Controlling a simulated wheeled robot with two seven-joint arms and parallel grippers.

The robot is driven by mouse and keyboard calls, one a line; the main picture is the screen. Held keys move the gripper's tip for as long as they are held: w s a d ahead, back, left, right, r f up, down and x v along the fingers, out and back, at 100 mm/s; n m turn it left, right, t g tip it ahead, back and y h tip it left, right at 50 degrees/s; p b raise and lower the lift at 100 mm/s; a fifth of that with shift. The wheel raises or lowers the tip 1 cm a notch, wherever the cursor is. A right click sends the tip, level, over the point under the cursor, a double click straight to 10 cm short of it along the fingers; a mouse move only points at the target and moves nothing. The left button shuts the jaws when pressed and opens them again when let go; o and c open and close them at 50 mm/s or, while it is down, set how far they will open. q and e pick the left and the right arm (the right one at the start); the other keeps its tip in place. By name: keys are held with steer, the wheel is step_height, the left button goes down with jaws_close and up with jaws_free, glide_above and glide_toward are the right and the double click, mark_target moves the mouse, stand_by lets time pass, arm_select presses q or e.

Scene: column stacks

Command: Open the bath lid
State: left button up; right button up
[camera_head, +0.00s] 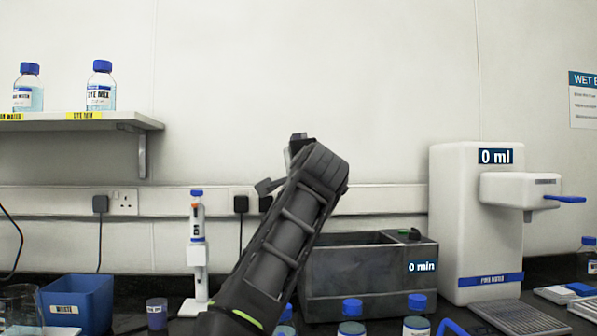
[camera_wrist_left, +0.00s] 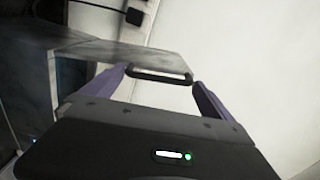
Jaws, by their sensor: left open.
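The bath is a dark grey box (camera_head: 370,278) with a "0 min" display, behind the front bottles in the head view. Its top looks like an open, hollow rim there, but my left arm covers its left side. In the left wrist view a flat grey panel, which looks like the lid (camera_wrist_left: 120,55), carries a dark bar handle (camera_wrist_left: 160,77) at its near edge. My left gripper (camera_wrist_left: 159,83) is open, its purple fingers on either side of the handle. I cannot tell whether they touch it. My right gripper is out of view.
A white water dispenser (camera_head: 470,220) stands right of the bath. Blue-capped bottles (camera_head: 351,318) stand in front of it. A pipette on a stand (camera_head: 197,250), a small purple cup (camera_head: 156,314) and a blue waste bin (camera_head: 80,303) are to the left. A shelf (camera_head: 80,122) holds two bottles.

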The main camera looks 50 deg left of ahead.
arm_select(q)
steer(key=b+v, duration=0.2)
steer(key=v, duration=0.5)
steer(key=shift+d+r, duration=0.1)
steer(key=shift+r, duration=0.1)
